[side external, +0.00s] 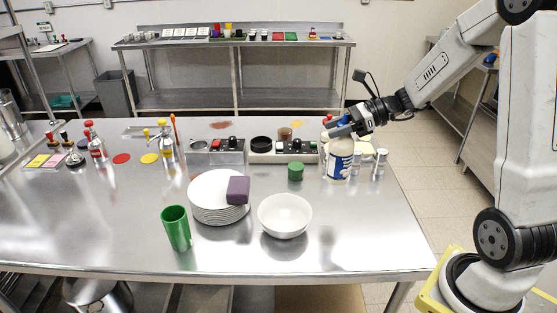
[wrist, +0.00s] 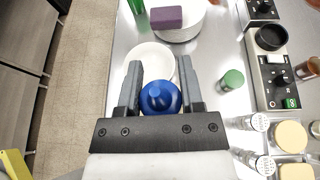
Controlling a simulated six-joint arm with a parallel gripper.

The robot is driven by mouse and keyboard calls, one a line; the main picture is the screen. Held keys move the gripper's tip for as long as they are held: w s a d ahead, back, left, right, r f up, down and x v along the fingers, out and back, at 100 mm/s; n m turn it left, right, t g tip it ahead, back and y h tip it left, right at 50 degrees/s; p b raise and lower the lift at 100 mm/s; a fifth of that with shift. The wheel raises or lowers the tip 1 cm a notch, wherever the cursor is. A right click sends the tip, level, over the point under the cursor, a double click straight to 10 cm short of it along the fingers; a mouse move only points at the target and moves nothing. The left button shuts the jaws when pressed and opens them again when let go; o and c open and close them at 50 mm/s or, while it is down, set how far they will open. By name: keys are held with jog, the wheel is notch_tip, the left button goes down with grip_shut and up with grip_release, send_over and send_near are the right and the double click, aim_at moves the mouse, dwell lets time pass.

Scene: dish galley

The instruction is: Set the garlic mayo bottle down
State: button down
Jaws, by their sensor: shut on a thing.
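The garlic mayo bottle (side external: 340,160) is a cream-white squeeze bottle with a blue and white label. Its blue cap (wrist: 160,98) shows in the wrist view between the two fingers. My gripper (side external: 345,127) is shut on the bottle near its top, reaching in from the right. In the wrist view my gripper (wrist: 160,92) has one finger on each side of the cap. The bottle looks upright at the right part of the steel table (side external: 340,225). I cannot tell whether its base touches the table.
Two small shakers (side external: 379,163) stand just right of the bottle. A green cylinder (side external: 295,171) and a white bowl (side external: 285,216) are to its left. A plate stack (side external: 212,210) bears a purple sponge (side external: 238,190). A green cup (side external: 176,228) stands in front. The table's front right is clear.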

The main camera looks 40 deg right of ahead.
jog(key=s+f+n+g+h, duration=0.1)
jog(key=s+f+n+g, duration=0.2)
jog(key=s+n+g, duration=0.55)
jog(key=s+f+n+g+h, duration=0.1)
jog(key=s+f+n+g, duration=0.35)
jog(key=n+g, duration=0.6)
jog(key=s+d+r+n+h, duration=0.2)
jog(key=d+n+h, duration=0.3)
jog(key=n+h, duration=0.3)
jog(key=s+d+r+n+h, duration=0.2)
jog(key=d+n+h, duration=0.2)
jog(key=n+h, duration=0.35)
jog(key=w+d+r+n+t+h, duration=0.5)
jog(key=w+r+n+t+h, duration=0.15)
jog(key=n+t, duration=0.25)
notch_tip(320, 180, down, 7)
jog(key=shift+s+a+r, duration=0.2)
jog(key=shift+s+a, duration=0.05)
jog(key=shift+s, duration=0.2)
jog(key=shift+f, duration=2.2)
